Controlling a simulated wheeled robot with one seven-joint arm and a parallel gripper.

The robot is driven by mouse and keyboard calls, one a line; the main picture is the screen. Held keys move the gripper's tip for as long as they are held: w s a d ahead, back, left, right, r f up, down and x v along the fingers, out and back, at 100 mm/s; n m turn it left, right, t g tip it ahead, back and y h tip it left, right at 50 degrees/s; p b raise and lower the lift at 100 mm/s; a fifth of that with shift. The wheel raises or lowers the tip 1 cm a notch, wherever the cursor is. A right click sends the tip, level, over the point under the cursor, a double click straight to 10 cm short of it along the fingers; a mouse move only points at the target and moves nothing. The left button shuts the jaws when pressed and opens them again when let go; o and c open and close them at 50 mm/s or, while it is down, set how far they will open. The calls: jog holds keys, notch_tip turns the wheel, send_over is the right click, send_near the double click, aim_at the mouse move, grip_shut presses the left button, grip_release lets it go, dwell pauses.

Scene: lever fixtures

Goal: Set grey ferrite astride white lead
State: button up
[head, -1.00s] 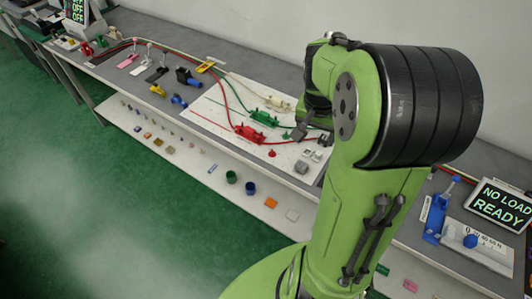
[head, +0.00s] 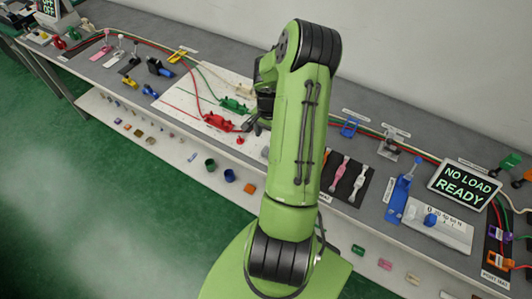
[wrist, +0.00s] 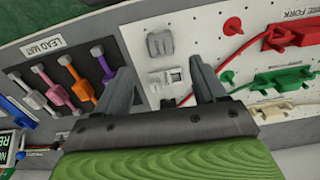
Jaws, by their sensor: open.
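A grey block (wrist: 160,43), which looks like the grey ferrite, lies on the white perforated board in the wrist view. A paler labelled block (wrist: 165,79) lies just beside it, between my fingers in the picture. My gripper (wrist: 161,72) is open and empty, its fingers pointing toward these blocks; its height above the board is unclear. The gripper also shows in the head view (head: 252,124), where my arm hides the blocks. The white lead (wrist: 38,99) lies on the dark lead mat to the left in the wrist view, and at the mat's right in the head view (head: 359,182).
On the lead mat (wrist: 62,68), pink, orange and purple leads lie beside the white one. Red (wrist: 290,32) and green (wrist: 283,78) fork fixtures with cables and a red knob (wrist: 232,26) stand on the board. A blue lever fixture (head: 399,197) stands right of the mat.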

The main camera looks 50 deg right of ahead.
aim_at(268, 150)
notch_tip(268, 150, down, 9)
jog(key=shift+a+r, duration=0.1)
jog(key=c, duration=1)
